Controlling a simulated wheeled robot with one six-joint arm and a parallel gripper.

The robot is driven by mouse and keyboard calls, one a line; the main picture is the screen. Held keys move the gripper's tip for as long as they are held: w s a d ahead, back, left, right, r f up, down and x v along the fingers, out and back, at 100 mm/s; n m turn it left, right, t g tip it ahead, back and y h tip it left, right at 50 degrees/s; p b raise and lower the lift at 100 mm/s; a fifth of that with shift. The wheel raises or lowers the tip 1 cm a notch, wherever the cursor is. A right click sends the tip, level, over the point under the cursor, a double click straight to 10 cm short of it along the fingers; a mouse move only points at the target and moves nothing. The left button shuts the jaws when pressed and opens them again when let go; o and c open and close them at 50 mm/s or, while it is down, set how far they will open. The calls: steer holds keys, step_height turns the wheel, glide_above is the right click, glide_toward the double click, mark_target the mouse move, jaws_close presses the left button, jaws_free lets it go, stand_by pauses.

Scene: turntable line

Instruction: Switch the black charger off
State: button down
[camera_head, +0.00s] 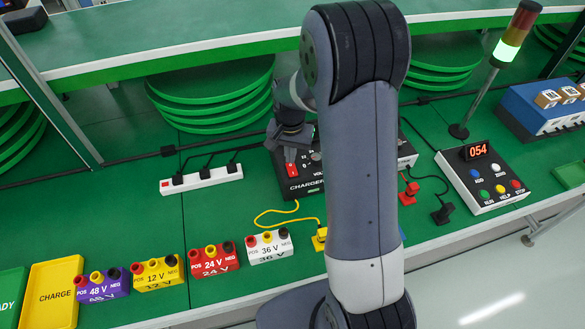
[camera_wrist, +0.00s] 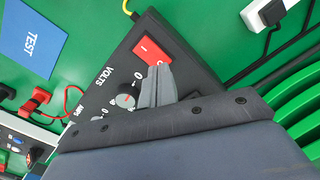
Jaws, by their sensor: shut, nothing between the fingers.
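The black charger (camera_head: 305,187) stands on the green bench, partly hidden behind my arm. It also shows in the wrist view (camera_wrist: 118,72), with a VOLTS dial (camera_wrist: 126,98) on its panel. The switch shows in the head view too (camera_head: 291,170). My gripper (camera_wrist: 157,78) is shut and empty, its tips over or at the O end. I cannot tell whether they touch or which way the rocker is tilted.
A white power strip (camera_head: 202,180) with black plugs lies left of the charger. Coloured battery blocks (camera_head: 214,260) line the front edge. A yellow cable (camera_head: 285,212) runs in front of the charger. A button box (camera_head: 484,180) reading 054 and a signal lamp (camera_head: 510,45) stand right.

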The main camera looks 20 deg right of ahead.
steer(key=shift+f+b, duration=0.7)
steer(key=shift+f, duration=0.25)
stand_by(0.9)
steer(key=shift+r, duration=0.15)
steer(key=shift+r+p, duration=2.55)
steer(key=shift+r, duration=0.9)
steer(key=shift+f, duration=0.2)
step_height(320, 180, down, 7)
steer(key=b, duration=0.5)
steer(key=shift+r, duration=0.2)
steer(key=shift+r, duration=0.1)
